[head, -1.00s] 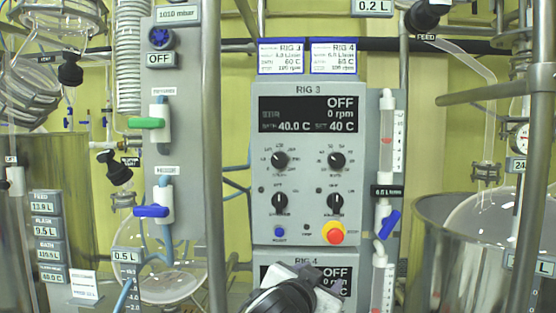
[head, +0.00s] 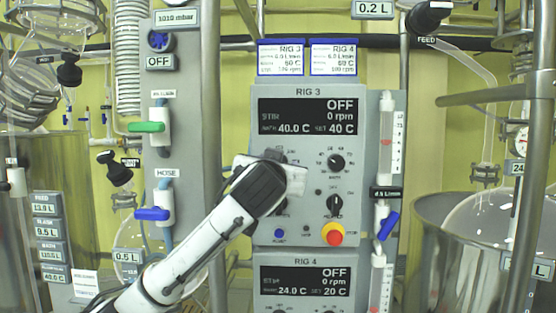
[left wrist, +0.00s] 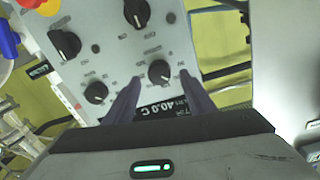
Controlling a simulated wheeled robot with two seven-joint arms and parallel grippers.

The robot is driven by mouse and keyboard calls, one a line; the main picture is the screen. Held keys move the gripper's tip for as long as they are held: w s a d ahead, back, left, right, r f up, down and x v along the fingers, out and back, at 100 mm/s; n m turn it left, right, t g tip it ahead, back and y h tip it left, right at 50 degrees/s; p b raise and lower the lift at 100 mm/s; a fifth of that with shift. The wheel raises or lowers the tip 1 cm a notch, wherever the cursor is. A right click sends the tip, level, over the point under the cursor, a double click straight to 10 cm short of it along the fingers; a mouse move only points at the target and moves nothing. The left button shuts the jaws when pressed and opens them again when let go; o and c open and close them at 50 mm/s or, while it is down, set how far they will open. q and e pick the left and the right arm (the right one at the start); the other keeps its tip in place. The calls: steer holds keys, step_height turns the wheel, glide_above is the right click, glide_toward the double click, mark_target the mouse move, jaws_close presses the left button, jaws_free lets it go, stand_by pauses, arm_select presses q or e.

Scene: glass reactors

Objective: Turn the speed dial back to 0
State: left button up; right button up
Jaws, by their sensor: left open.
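The RIG 3 panel (head: 310,92) faces me, its display (head: 308,116) showing OFF, 0 rpm and 40.0 C. It has four dials. The upper right dial (head: 336,162) and lower right dial (head: 335,203) are clear. My left gripper (head: 272,172) covers the upper left dial and part of the lower left one. In the left wrist view the panel is upside down. There the open left fingers (left wrist: 162,80) appear on either side of the upper left dial (left wrist: 159,72); I cannot tell whether they touch it. Dial labels are too small to read. My right gripper is not in view.
A red stop button (head: 333,234) sits at the panel's lower right. The RIG 4 panel (head: 305,262) is directly below. A metal post (head: 214,100) stands left of the panel, and a flow tube (head: 386,140) with a blue valve handle (head: 389,224) stands right.

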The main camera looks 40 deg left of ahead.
arm_select(q)
steer(key=shift+x, duration=1.05)
steer(key=shift+c, duration=0.3)
steer(key=c, duration=1)
steer(key=shift+f, duration=0.1)
